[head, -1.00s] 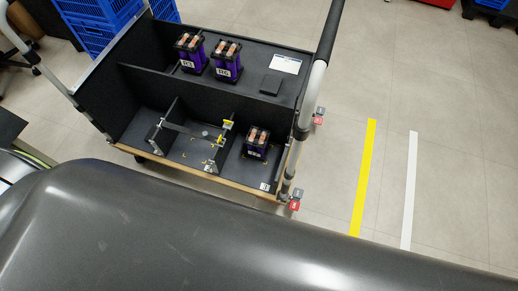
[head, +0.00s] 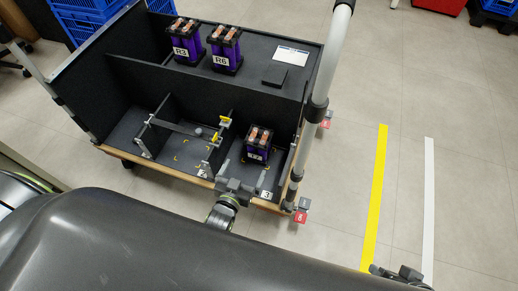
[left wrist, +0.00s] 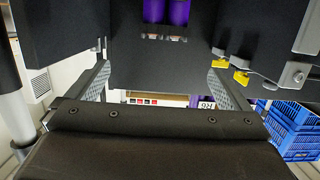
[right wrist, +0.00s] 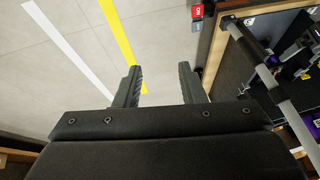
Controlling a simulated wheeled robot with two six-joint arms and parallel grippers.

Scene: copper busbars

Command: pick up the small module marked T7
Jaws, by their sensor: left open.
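A purple and black module (head: 258,143) with copper-coloured tops stands upright in the cart's front right compartment; its white label is too small to read surely. A purple module (left wrist: 166,12) also shows upside down at the top of the left wrist view, beyond the fingers. My left gripper (head: 236,186) is open and empty at the cart's front edge, in front of and apart from the module. My right gripper (right wrist: 160,82) is open and empty above the floor, right of the cart; it also shows at the bottom of the head view (head: 398,273).
Modules R3 (head: 186,43) and R6 (head: 226,50) stand on the cart's rear deck near a dark block (head: 275,76) and white card (head: 291,57). Dividers (head: 219,140) with yellow clips flank the middle compartment. A grey post (head: 318,100) rises at right.

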